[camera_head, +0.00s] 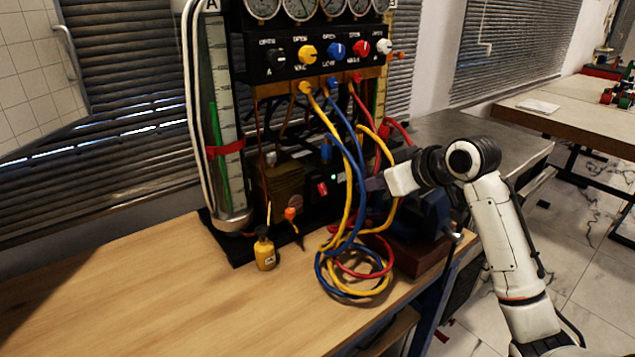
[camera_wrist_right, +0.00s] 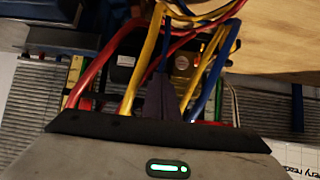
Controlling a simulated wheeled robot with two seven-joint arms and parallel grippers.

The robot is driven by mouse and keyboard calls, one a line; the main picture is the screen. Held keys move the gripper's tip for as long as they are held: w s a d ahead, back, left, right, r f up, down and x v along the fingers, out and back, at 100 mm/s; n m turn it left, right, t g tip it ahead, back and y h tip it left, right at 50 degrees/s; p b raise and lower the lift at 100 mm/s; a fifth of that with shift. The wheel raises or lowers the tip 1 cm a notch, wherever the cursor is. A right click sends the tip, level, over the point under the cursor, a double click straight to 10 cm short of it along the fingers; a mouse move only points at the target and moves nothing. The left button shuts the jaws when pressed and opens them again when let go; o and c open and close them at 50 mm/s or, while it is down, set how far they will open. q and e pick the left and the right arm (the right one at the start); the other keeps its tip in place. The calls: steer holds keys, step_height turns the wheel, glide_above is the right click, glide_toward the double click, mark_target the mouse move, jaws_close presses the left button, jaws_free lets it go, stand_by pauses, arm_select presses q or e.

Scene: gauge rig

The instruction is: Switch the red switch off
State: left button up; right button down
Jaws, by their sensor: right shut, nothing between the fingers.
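The small red switch (camera_head: 322,188) sits on the dark lower front panel of the gauge rig, with a small green light (camera_head: 334,177) just above and to its right. Whether it stands on or off I cannot tell. My right gripper (camera_head: 372,184) is to the right of the switch, behind or among the hanging hoses, and apart from the switch. In the wrist view its dark fingers (camera_wrist_right: 160,100) are together and empty, between yellow and blue hoses. I cannot make out the switch in that view. My left gripper is not in view.
Yellow, blue and red hoses (camera_head: 352,262) hang from the manifold and coil on the wooden bench (camera_head: 130,290). Coloured knobs (camera_head: 337,51) line the panel above. The bench's left part is clear.

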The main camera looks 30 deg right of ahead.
glide_toward(324, 195)
steer(key=x, duration=0.5)
steer(key=shift+w+f, duration=0.45)
steer(key=shift+w, duration=0.1)
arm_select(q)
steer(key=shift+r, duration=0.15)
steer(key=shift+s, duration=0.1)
